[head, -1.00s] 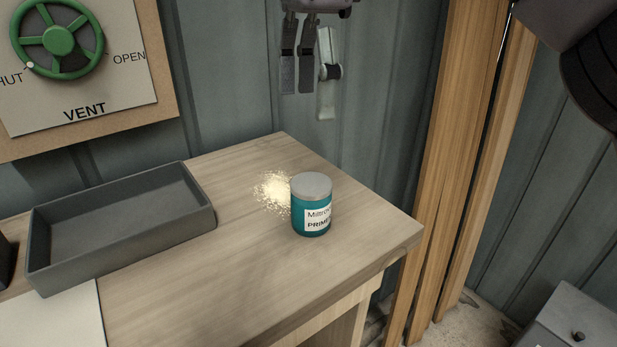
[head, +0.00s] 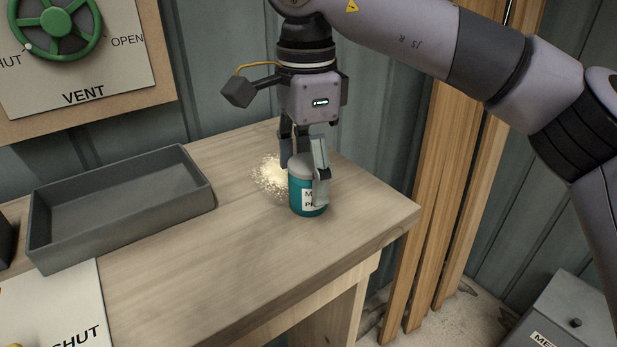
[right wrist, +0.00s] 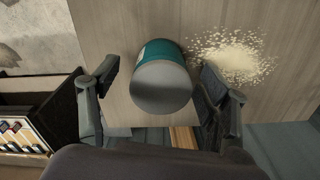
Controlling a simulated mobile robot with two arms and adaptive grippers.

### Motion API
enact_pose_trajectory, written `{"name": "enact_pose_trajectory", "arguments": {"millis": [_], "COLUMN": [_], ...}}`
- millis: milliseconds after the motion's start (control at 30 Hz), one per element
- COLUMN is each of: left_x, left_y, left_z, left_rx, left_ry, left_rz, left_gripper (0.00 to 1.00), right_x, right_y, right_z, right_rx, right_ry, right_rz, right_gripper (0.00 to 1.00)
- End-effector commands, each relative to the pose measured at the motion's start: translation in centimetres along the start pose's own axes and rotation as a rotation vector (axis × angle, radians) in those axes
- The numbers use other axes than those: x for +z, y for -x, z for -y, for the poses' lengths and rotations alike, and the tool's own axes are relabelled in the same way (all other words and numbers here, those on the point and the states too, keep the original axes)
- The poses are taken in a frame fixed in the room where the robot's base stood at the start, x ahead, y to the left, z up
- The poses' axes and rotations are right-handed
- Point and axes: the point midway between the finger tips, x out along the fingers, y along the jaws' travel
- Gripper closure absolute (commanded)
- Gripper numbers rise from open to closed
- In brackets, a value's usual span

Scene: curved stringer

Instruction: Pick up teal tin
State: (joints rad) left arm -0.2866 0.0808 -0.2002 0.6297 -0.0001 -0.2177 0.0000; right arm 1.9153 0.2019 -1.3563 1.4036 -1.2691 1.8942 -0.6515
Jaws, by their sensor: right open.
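The teal tin (head: 300,197) stands upright on the wooden bench, with a grey lid and a white label partly covered by a finger. My right gripper (head: 304,172) has come down over it from above, with one finger on each side of the tin. In the right wrist view the tin (right wrist: 162,78) lies between the two spread fingers (right wrist: 157,85), with a gap at the left finger. The right finger is close to the lid; I cannot tell if it touches. My left gripper is not in view.
Pale sawdust-like powder (head: 270,177) lies beside the tin on the bench (head: 230,260). A dark grey empty tray (head: 120,205) sits to the left. A vent panel with a green wheel (head: 55,27) is on the wall. Timber posts (head: 440,190) stand right of the bench.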

Motion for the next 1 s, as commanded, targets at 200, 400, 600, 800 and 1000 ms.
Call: {"name": "enact_pose_trajectory", "arguments": {"millis": [200, 400, 600, 800, 1000], "left_x": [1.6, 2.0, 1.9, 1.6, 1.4], "left_y": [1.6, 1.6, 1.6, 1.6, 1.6], "left_z": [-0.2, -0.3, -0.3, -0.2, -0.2], "left_rx": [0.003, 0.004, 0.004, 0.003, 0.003], "left_ry": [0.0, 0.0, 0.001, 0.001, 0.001], "left_rz": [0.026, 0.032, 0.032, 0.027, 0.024], "left_gripper": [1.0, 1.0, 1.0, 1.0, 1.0], "right_x": [-0.1, -0.1, -0.1, -0.1, -0.1], "right_y": [-2.7, -3.3, -3.3, -3.3, -3.2], "right_z": [0.0, 0.0, 0.0, 0.0, 0.0], "right_rx": [0.001, -0.001, -0.001, -0.001, -0.001], "right_ry": [0.0, 0.0, 0.0, 0.0, 0.0], "right_rz": [0.0, 0.001, 0.001, 0.001, 0.001], "right_gripper": [0.3, 0.3, 0.37, 0.51, 0.64]}}
